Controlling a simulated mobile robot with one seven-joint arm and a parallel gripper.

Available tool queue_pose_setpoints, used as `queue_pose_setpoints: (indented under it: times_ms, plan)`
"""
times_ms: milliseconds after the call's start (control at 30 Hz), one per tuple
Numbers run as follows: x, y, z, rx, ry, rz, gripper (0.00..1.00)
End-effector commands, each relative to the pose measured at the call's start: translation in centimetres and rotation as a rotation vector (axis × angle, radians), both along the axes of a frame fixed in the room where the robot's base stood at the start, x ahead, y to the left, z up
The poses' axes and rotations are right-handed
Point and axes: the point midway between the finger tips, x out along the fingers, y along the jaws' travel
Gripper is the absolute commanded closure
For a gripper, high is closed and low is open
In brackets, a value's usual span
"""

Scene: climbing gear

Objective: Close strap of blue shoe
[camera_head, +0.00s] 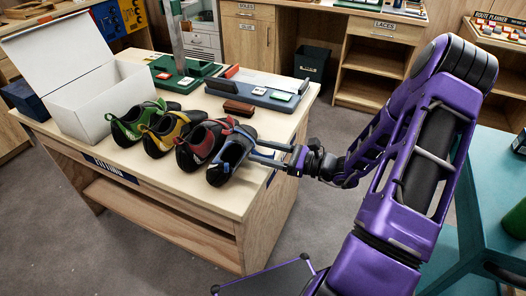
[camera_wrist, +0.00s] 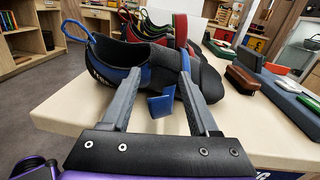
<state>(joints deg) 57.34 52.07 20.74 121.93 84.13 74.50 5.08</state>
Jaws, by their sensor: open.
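The blue shoe (camera_head: 228,158) is dark with blue trim and stands at the right end of a row of shoes on the table. In the wrist view the blue shoe (camera_wrist: 140,62) lies across the picture, with its blue heel loop at the left. A blue strap tab (camera_wrist: 160,104) sticks out from its near side, between my fingers in the picture. I cannot tell whether the strap touches either finger. My gripper (camera_head: 252,151) is open at the right side of the shoe. In the wrist view my gripper (camera_wrist: 160,76) has its fingers apart, their tips overlapping the shoe's side.
A red shoe (camera_head: 203,142), a yellow shoe (camera_head: 167,131) and a green shoe (camera_head: 131,123) stand left of the blue one. A grey-blue tray (camera_head: 262,97) and brown brush (camera_head: 239,108) lie farther back.

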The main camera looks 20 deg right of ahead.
Motion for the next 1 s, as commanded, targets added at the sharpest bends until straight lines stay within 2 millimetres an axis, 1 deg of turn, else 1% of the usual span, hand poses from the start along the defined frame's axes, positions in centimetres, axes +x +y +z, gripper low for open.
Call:
queue_pose_setpoints:
  times_ms: [67, 100, 167, 300, 400, 1000]
  plan:
    - [-0.01, -0.02, 0.00, 0.000, 0.000, 0.000, 0.41]
    - [-0.01, -0.02, 0.00, 0.000, 0.000, 0.000, 0.48]
    - [-0.01, -0.03, -0.01, 0.000, 0.000, 0.000, 0.59]
    - [-0.02, -0.04, -0.01, 0.000, 0.000, 0.000, 0.84]
    - [-0.02, -0.05, -0.01, 0.000, 0.000, 0.000, 1.00]
    - [-0.02, -0.07, -0.01, 0.000, 0.000, -0.001, 1.00]
